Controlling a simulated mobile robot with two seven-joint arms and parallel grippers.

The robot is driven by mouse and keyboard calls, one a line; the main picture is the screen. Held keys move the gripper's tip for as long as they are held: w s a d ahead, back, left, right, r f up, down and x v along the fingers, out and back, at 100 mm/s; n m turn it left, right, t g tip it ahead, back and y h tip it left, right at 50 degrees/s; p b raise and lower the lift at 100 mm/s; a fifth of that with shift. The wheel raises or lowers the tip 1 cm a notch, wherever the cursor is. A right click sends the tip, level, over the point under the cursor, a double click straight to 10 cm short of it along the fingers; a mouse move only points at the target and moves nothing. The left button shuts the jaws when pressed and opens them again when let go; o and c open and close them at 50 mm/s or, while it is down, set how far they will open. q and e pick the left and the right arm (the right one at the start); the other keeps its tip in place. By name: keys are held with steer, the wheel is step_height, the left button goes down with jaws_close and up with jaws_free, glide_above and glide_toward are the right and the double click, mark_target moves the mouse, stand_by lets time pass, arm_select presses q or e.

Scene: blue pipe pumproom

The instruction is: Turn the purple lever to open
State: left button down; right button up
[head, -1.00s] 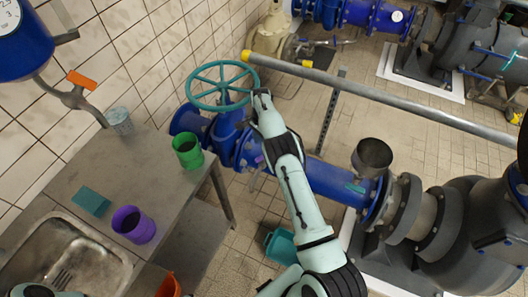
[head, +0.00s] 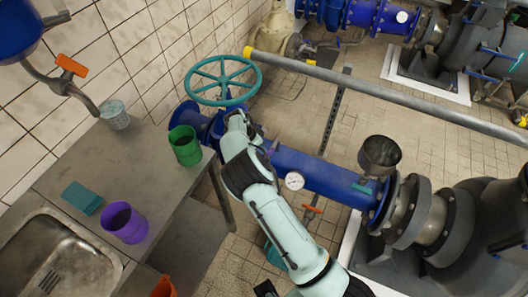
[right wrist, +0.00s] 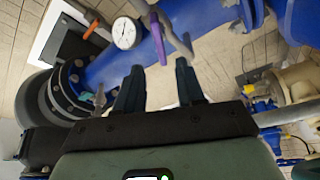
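The purple lever (right wrist: 157,38) shows in the right wrist view, on a small fitting at the blue pipe (right wrist: 185,22). In the head view only a small purple bit of the lever (head: 273,147) shows beside my right arm. My right gripper (right wrist: 158,82) is open and empty. Its two dark fingers point toward the lever, which lies just beyond the gap between the fingertips, apart from them as far as I can tell. In the head view my right gripper (head: 238,120) is beside the blue valve, below the teal handwheel, its fingers mostly hidden. My left gripper is not in view.
The teal handwheel (head: 222,80) and a grey rail (head: 390,97) are close to my right arm. A pressure gauge (head: 294,181) and an orange-handled valve (head: 312,209) sit by the pipe. A metal table (head: 120,165) with cups is at left.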

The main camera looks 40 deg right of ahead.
mark_target(265, 155)
steer(key=x, duration=0.7)
steer(key=shift+f, duration=0.15)
jaws_close()
